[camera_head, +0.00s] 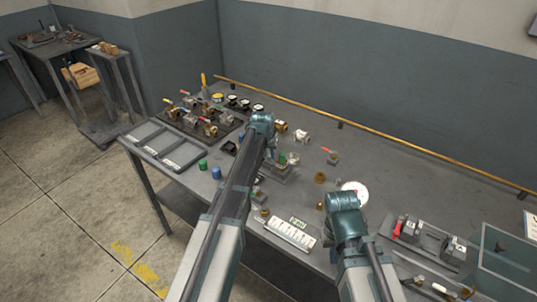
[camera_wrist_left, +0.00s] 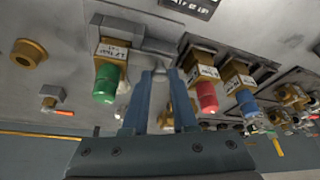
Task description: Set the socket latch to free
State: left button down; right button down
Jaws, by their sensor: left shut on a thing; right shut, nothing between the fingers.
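In the left wrist view a grey metal socket fixture (camera_wrist_left: 140,42) holds a labelled brass fitting with a green cap (camera_wrist_left: 106,82). My left gripper (camera_wrist_left: 163,76) has its two blue fingertips at the right end of this fixture, shut on a small part that they mostly hide, seemingly the socket latch. The green-capped fitting is just left of the fingers and apart from them. In the head view the left gripper (camera_head: 270,146) points down beside the socket fixture (camera_head: 279,173). My right gripper (camera_head: 343,207) is over the front of the bench, its fingers hidden by its own wrist.
Red-capped (camera_wrist_left: 207,97) and blue-capped (camera_wrist_left: 246,102) fittings stand close by in the wrist view. A rack of valves (camera_head: 203,125) and a grey tray (camera_head: 165,148) are at the bench's left. A white dial (camera_head: 355,189) lies near the right gripper.

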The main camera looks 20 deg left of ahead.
dwell(0.8)
pick_arm(q)
jog(key=shift+w+a, duration=0.2)
jog(key=shift+a, duration=0.3)
jog(key=shift+w+a, duration=0.15)
jog(key=shift+a, duration=0.3)
jog(key=c, duration=0.7)
grip_release()
